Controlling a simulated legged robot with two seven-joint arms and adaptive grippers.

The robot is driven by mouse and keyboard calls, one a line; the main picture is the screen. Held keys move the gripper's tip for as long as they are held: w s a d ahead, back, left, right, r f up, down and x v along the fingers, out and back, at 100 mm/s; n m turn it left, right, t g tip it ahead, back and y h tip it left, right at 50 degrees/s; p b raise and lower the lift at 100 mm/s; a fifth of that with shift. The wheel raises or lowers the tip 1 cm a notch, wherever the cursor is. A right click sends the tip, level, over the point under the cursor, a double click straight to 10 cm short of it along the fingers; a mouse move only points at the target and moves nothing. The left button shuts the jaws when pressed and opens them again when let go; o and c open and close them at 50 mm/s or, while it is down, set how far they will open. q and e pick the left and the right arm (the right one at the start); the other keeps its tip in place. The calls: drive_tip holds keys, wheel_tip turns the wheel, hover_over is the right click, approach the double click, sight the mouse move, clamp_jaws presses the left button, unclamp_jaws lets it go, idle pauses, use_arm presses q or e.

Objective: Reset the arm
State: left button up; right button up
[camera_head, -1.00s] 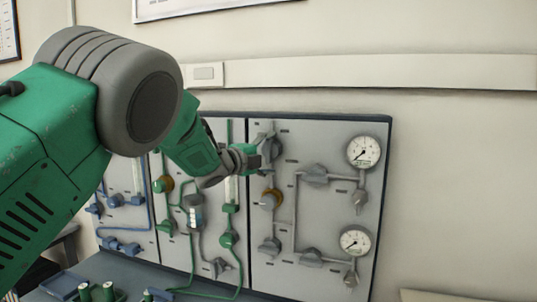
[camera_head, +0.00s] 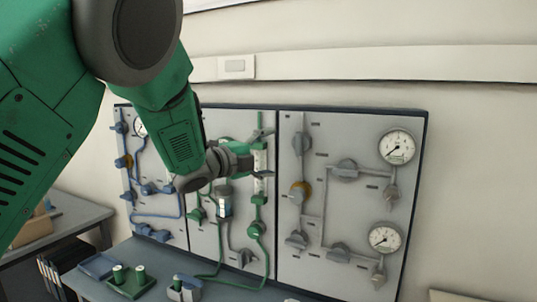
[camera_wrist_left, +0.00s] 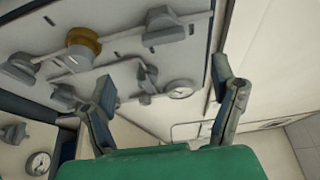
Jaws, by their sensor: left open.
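My left arm comes in from the left in the head view, green with dark grey joints. My left gripper (camera_head: 262,161) is in front of the middle of the panel board (camera_head: 334,225). In the left wrist view the gripper (camera_wrist_left: 168,108) shows two dark fingers spread wide apart with nothing between them. The grey panel with valves and gauges lies beyond the fingers. Whether the gripper touches any valve is hard to tell in the head view, but no valve sits between the fingers. My right gripper is in neither view.
The right panel holds an upper gauge (camera_head: 397,147), a lower gauge (camera_head: 385,238) and several grey valves. A green tray (camera_head: 131,286) with small cylinders and a blue tray (camera_head: 98,266) lie on the bench below. The wall to the right is bare.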

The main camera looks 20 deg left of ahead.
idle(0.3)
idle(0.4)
use_arm(q)
drive_tip(key=s+a+f+n+g+y+b, duration=0.15)
drive_tip(key=s+f+n, duration=0.3)
drive_tip(key=f, duration=0.85)
drive_tip(key=s+f+n+g+y+b, duration=0.1)
drive_tip(key=s+f+n+g+y, duration=0.25)
drive_tip(key=f, duration=0.85)
drive_tip(key=s+a+f+n+g+y+b, duration=0.1)
drive_tip(key=s+f+n, duration=0.45)
drive_tip(key=f, duration=0.75)
drive_tip(key=s+f+n+g+b, duration=0.1)
drive_tip(key=s+f+n+g, duration=0.2)
drive_tip(key=s+f, duration=0.3)
drive_tip(key=s+d+f+n+g+y, duration=0.1)
drive_tip(key=s+f+n+g, duration=0.2)
drive_tip(key=s, duration=1.3)
drive_tip(key=s+f+n+g+b, duration=0.1)
drive_tip(key=s+f+n+g, duration=0.2)
drive_tip(key=s+f, duration=0.6)
drive_tip(key=s, duration=0.2)
drive_tip(key=shift+s+d+f+g+y+b, duration=0.2)
drive_tip(key=shift+s+d+g+y+b, duration=0.1)
drive_tip(key=shift+s+d, duration=0.05)
drive_tip(key=shift+w, duration=0.15)
